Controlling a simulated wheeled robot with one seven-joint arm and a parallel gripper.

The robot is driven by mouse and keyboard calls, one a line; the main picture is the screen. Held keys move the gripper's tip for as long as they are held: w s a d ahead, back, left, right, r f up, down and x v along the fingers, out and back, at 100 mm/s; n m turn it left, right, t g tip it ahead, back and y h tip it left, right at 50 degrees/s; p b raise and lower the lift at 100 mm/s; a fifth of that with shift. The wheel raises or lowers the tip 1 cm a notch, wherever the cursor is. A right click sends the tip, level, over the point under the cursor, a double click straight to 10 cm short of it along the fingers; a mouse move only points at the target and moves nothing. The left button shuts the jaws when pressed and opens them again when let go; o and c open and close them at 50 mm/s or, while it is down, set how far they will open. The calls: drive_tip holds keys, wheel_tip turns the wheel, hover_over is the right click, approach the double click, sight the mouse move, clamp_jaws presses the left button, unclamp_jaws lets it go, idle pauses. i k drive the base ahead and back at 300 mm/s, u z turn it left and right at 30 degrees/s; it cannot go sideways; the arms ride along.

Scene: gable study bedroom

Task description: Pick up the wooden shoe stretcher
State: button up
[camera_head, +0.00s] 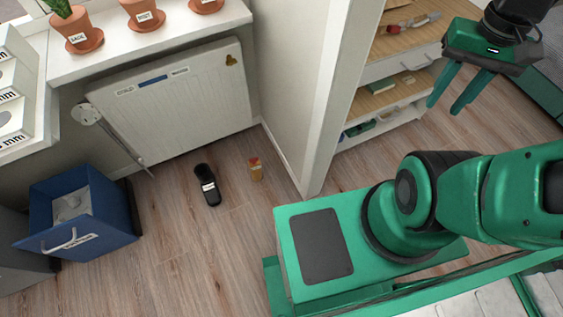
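I cannot pick out the wooden shoe stretcher with certainty. A small tan object with a reddish top (256,169) is on the wood floor near the white wall's corner. It is too small to tell what it is. My gripper (445,108) is at the upper right, in front of the shelf unit. Its two green fingers point down and stand apart with nothing between them. It is well to the right of the tan object and higher up.
A black labelled object (208,187) lies on the floor. A blue bin (110,212) stands at left. Potted plants line the sill (115,55) above a white radiator panel (180,100). The shelf unit (405,61) holds small items. Floor at lower centre-left is clear.

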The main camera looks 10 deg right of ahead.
sight(256, 170)
drive_tip(key=z, duration=1.85)
drive_tip(key=k, duration=0.85)
drive_tip(key=u, duration=2.25)
drive_tip(key=i, duration=1)
drive_tip(key=z, duration=0.05)
